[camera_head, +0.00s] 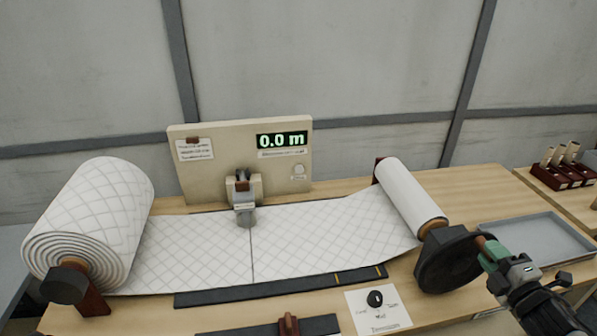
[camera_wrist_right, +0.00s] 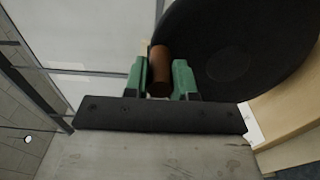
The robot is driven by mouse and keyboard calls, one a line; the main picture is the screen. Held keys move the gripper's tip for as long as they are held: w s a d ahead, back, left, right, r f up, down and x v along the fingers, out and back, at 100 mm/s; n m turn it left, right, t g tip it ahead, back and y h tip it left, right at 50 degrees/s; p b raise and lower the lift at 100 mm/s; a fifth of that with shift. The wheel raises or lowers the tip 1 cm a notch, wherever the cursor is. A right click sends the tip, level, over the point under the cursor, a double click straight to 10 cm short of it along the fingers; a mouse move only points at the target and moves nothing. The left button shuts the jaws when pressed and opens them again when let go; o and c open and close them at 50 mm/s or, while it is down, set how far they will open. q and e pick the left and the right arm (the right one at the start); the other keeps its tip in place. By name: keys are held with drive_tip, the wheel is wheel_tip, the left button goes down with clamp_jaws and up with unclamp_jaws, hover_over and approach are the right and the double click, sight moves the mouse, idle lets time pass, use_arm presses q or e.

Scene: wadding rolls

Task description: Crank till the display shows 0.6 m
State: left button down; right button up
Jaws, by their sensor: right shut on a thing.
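The display (camera_head: 281,140) on the beige panel reads 0.0 m. The dark crank wheel (camera_head: 447,262) is at the front end of the right-hand roll (camera_head: 408,196). My right gripper (camera_head: 488,249) is shut on the brown crank handle (camera_wrist_right: 159,72), which sits between its green fingers in the right wrist view. White quilted wadding (camera_head: 190,250) runs flat from the large roll (camera_head: 95,220) on the left to the right-hand roll. My left gripper does not show.
A grey tray (camera_head: 535,236) lies right of the wheel. A card with a black knob (camera_head: 375,299) and a dark strip with a brown handle (camera_head: 289,325) are at the front edge. A clamp-like device (camera_head: 244,200) stands over the wadding's middle.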

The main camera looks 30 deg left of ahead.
drive_tip(key=w+d+f+b, duration=0.1)
drive_tip(key=d+f+b, duration=0.1)
drive_tip(key=f+b, duration=0.2)
drive_tip(key=w+d+f+b, duration=0.2)
drive_tip(key=f+b, duration=0.2)
drive_tip(key=f, duration=0.1)
drive_tip(key=w+d+f+b, duration=0.1)
drive_tip(key=f+b, duration=0.3)
drive_tip(key=b, duration=0.1)
drive_tip(key=shift+w+d+f, duration=0.25)
drive_tip(key=shift+d+f, duration=0.05)
drive_tip(key=shift+d, duration=0.1)
drive_tip(key=shift+s+a+f+b, duration=0.45)
drive_tip(key=shift+a+f, duration=0.1)
drive_tip(key=shift+f, duration=0.3)
drive_tip(key=shift+s+a+f+b, duration=0.35)
drive_tip(key=shift+a+f, duration=0.2)
drive_tip(key=shift+f, duration=0.3)
drive_tip(key=shift+s+a+f, duration=0.4)
drive_tip(key=shift+s+a, duration=0.15)
drive_tip(key=shift+a, duration=0.15)
drive_tip(key=shift+s+a+f, duration=0.35)
drive_tip(key=shift+s+a, duration=0.2)
drive_tip(key=shift+a, duration=0.1)
drive_tip(key=shift+s+a+f, duration=0.15)
drive_tip(key=shift+s+a, duration=0.2)
drive_tip(key=shift+a, duration=0.05)
drive_tip(key=shift+s+a+p, duration=0.5)
drive_tip(key=shift+s+a, duration=0.05)
drive_tip(key=shift+a, duration=0.2)
